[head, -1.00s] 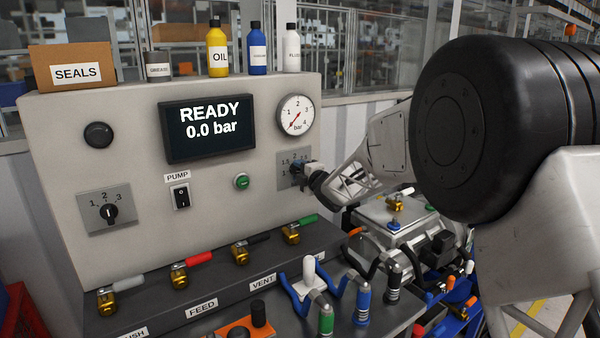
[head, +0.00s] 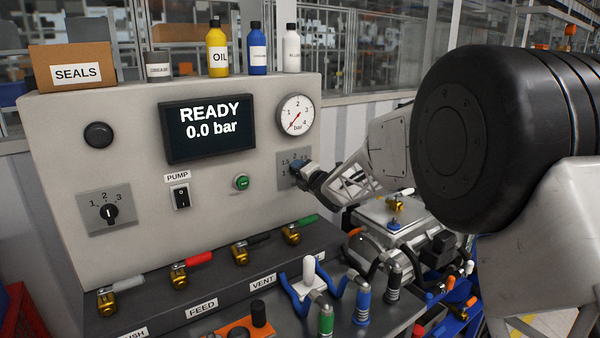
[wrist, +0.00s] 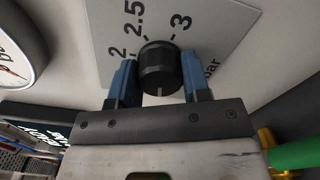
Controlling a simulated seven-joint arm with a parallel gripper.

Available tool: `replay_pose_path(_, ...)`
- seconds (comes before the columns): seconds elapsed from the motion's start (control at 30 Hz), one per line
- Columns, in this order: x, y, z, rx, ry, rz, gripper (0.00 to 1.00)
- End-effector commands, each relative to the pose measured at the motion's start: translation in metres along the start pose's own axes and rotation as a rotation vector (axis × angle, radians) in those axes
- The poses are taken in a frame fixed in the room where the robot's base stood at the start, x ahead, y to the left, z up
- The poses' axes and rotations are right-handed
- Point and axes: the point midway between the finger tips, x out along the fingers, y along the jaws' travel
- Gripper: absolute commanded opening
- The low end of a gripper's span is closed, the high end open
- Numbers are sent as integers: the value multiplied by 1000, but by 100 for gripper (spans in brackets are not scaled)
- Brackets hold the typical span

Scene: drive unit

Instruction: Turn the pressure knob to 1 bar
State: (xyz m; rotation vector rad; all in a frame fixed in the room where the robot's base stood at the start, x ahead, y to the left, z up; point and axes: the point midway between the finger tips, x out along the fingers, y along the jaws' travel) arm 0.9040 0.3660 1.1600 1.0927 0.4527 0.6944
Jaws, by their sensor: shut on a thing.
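The pressure knob (wrist: 159,68) is a black round knob on a grey plate (wrist: 205,25) marked 2, 2.5 and 3, with part of "bar" showing. A short pale mark on the knob faces my gripper's palm; the number it points at is hidden. My gripper (wrist: 158,84) has its blue fingers on both sides of the knob, shut on it. In the head view my gripper (head: 299,174) is at the plate (head: 284,158) and hides most of the knob. The screen (head: 209,128) reads READY, 0.0 bar. The gauge (head: 295,115) needle points low, to the lower left.
A green button (head: 241,182), the pump switch (head: 181,196) and a 1-2-3 selector (head: 109,212) are to the left. A green-handled valve (head: 293,234) sits below my gripper. Bottles and a SEALS box (head: 74,66) stand on top of the panel.

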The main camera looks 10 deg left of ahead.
Motion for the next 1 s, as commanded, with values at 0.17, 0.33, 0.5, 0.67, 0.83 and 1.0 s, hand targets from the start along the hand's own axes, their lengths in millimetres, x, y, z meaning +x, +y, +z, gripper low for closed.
replay_pose_path(0.17, 0, 0, 0, 0, 0, 0, 48)
replay_pose_path(0.33, 0, 0, 0, 1, 0, 0, 69)
replay_pose_path(0.5, 0, 0, 0, 1, 0, 0, 69)
replay_pose_path(0.67, -1, 0, 0, 1, 0, 0, 69)
replay_pose_path(0.83, -8, 0, 0, 1, 0, 0, 69)
replay_pose_path(1.0, -21, 1, 0, 1, 0, 1, 69)
